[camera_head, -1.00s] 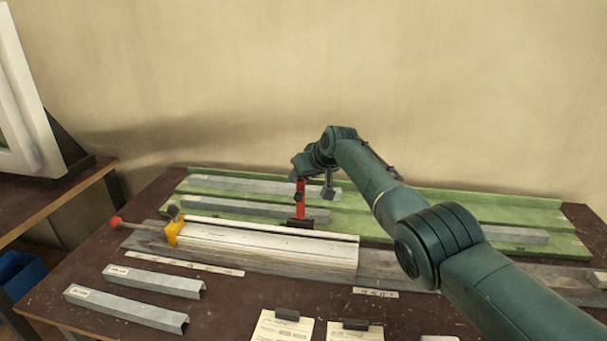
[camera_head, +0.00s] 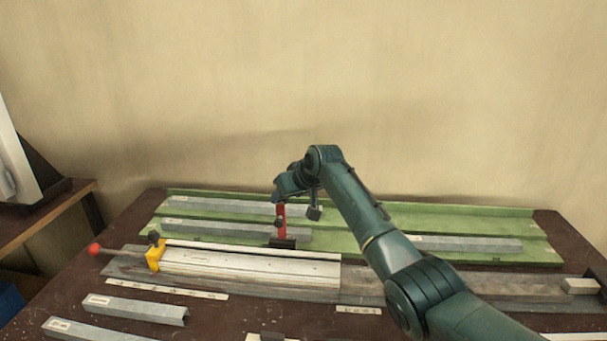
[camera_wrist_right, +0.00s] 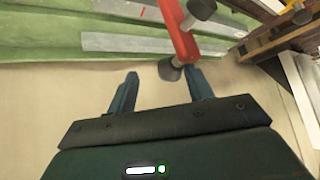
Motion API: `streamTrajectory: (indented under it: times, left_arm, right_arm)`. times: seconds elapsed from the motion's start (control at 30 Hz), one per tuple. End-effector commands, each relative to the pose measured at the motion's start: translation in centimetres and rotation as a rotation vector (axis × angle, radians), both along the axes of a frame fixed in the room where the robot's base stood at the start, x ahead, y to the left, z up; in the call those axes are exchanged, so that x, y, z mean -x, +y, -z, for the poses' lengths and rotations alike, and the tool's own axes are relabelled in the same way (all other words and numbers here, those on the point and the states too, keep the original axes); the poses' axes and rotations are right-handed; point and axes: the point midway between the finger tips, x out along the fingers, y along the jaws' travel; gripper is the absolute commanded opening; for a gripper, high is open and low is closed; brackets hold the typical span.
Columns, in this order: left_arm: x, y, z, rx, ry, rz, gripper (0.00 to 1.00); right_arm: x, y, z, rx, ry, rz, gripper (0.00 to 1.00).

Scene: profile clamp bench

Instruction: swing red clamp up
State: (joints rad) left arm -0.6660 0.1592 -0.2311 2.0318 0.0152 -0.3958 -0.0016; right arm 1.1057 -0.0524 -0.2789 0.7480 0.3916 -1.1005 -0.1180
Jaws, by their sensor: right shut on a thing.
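The red clamp (camera_head: 281,222) stands upright on a dark base behind the pale profile, in the middle of the bench. In the right wrist view its red arm (camera_wrist_right: 180,32) comes in from the top, with dark round knobs on it. My right gripper (camera_head: 288,186) is at the clamp's upper end. In the right wrist view the gripper (camera_wrist_right: 161,80) has the clamp's dark end knob between its fingertips and is shut on the clamp. The exact finger contact is hard to see. My left gripper is not in view.
The long pale profile (camera_head: 250,266) lies in front of the clamp, with a yellow clamp (camera_head: 154,256) and red ball handle (camera_head: 94,249) at its left end. A green tray (camera_head: 380,240) with grey profiles lies behind. Loose grey profiles (camera_head: 135,309) lie in front.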

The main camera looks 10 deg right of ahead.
Motion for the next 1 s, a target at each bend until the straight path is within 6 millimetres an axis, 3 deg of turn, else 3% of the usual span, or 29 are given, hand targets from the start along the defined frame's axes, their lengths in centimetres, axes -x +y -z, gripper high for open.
streamTrajectory:
  times: [0.53, 1.0]
  left_arm:
    - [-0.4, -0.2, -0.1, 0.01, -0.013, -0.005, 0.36]
    - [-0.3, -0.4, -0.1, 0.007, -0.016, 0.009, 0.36]
  right_arm:
    - [4.8, -2.6, -6.2, 0.002, -0.011, 0.006, 0.46]
    - [5.7, -2.8, -7.0, 0.002, -0.007, 0.003, 0.44]
